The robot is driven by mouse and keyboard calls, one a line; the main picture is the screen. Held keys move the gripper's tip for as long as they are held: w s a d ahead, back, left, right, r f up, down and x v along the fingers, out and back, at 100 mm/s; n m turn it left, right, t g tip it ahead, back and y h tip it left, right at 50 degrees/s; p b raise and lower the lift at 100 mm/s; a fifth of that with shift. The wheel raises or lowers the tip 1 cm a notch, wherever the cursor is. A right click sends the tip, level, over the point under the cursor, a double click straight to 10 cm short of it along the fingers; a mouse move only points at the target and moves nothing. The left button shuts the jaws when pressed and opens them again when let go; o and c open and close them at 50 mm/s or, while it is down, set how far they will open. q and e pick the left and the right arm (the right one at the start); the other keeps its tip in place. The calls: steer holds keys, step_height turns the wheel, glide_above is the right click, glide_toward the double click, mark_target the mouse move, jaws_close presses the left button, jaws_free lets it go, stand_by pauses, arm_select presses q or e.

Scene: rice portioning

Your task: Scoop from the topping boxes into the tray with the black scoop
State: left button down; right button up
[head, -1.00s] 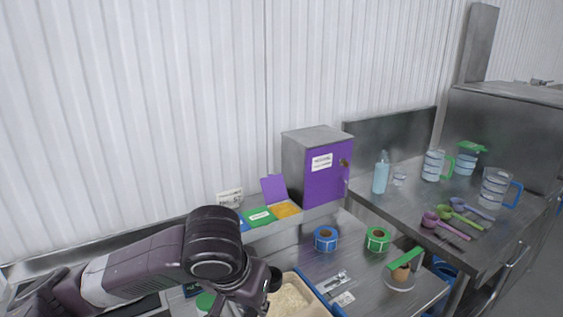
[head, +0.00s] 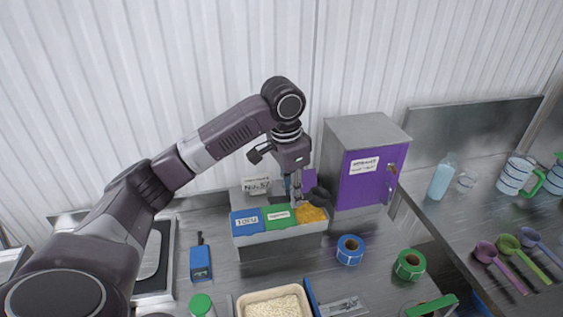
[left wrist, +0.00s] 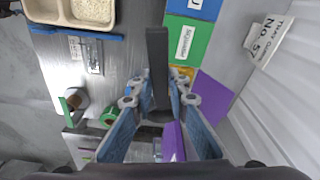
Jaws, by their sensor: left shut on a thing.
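My left gripper (head: 298,200) is shut on the black scoop (head: 319,195), just above the topping boxes. In the left wrist view the scoop (left wrist: 158,65) is a dark upright bar between the fingers (left wrist: 160,95). The blue-lidded box (head: 245,221) and green-lidded box (head: 279,217) are closed. The box with orange topping (head: 312,215) is open, its purple lid (head: 308,178) raised behind the gripper. I cannot tell whether the scoop touches the topping or carries any. The beige tray (head: 242,300) holds rice (head: 273,307). My right gripper is not in view.
A purple-doored cabinet (head: 370,178) stands close right of the boxes. Blue (head: 350,249) and green (head: 409,264) label rolls lie on the steel table. A blue device (head: 200,262) and a green-capped bottle (head: 201,305) stand at the left. A side table holds scoops and jugs.

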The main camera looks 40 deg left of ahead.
arm_select(q)
step_height(320, 180, up, 2)
steer(key=w+a+m+p, duration=0.1)
steer(key=a+p, duration=0.1)
steer(key=a, duration=0.1)
steer(key=m, duration=0.1)
glide_above(284, 215)
steer(key=shift+g, duration=0.4)
steer(key=shift+s+a+f, duration=0.1)
steer(key=shift+f, duration=0.95)
steer(key=shift+s+a+f, duration=0.1)
steer(key=shift+f, duration=0.9)
step_height(284, 215, down, 6)
steer(key=shift+r, duration=0.1)
steer(key=shift+w+d, duration=0.55)
steer(key=shift+w, duration=0.1)
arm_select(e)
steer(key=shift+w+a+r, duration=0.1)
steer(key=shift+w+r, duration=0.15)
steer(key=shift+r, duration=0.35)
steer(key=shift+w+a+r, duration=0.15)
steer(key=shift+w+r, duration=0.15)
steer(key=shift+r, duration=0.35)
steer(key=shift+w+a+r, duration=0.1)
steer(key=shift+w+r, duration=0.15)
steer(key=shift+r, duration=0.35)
